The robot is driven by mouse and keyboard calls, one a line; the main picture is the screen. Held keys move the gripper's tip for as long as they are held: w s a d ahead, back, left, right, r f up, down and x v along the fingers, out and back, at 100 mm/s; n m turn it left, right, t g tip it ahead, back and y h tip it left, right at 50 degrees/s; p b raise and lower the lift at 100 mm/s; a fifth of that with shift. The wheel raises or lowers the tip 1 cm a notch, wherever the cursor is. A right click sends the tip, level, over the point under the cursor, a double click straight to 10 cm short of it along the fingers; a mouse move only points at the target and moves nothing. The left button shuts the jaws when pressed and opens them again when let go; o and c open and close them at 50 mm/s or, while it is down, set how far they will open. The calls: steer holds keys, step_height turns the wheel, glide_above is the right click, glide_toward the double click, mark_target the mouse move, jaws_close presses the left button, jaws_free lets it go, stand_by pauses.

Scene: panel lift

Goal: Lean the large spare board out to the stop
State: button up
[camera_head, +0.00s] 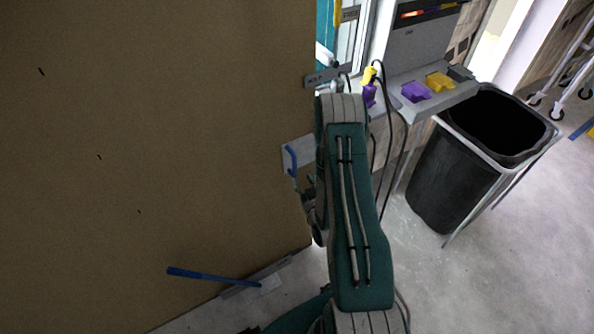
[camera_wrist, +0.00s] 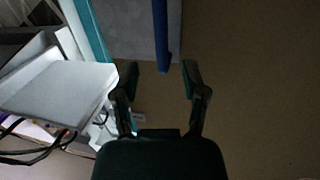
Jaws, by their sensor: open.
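The large brown board (camera_head: 150,140) stands upright across the left of the head view. It also fills the right of the wrist view (camera_wrist: 260,90). A blue handle (camera_head: 291,160) is on a grey plate at the board's right edge. In the wrist view the blue handle (camera_wrist: 161,35) runs down over the grey plate (camera_wrist: 130,30), and its lower end lies between my fingertips in the picture. My gripper (camera_wrist: 159,72) is open and empty; I cannot tell whether it touches the handle. In the head view my arm hides most of it. I cannot identify the stop.
A blue bar (camera_head: 212,277) sticks out low in front of the board, by a grey floor piece (camera_head: 258,280). A grey counter (camera_head: 440,95) with purple and yellow items and hanging cables stands right of my arm. A black bin (camera_head: 455,170) stands beyond. Floor at lower right is clear.

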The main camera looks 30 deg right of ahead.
steer(key=s, duration=0.5)
steer(key=shift+a+r, duration=0.1)
steer(key=shift+a, duration=0.25)
steer(key=w+a+r+n+g, duration=0.1)
steer(key=w+r+n+g, duration=0.15)
steer(key=w+r, duration=0.7)
steer(key=s+a+r+g, duration=0.2)
steer(key=r, duration=0.4)
steer(key=s+a+r+g, duration=0.2)
steer(key=a+r, duration=0.1)
steer(key=r, duration=0.4)
steer(key=s+a+r+g+y, duration=0.1)
steer(key=s+a+r, duration=0.2)
steer(key=s, duration=0.4)
steer(key=s+a+r+g, duration=0.2)
steer(key=s+a+r, duration=0.1)
steer(key=s+r, duration=0.3)
steer(key=s+a+r+g+y, duration=0.1)
steer(key=s+a+r+g, duration=0.1)
steer(key=s, duration=0.8)
step_height(320, 180, up, 2)
steer(key=shift+s+a+r+m+y, duration=0.15)
steer(key=shift+s+a+m+y, duration=0.25)
steer(key=shift+a, duration=0.45)
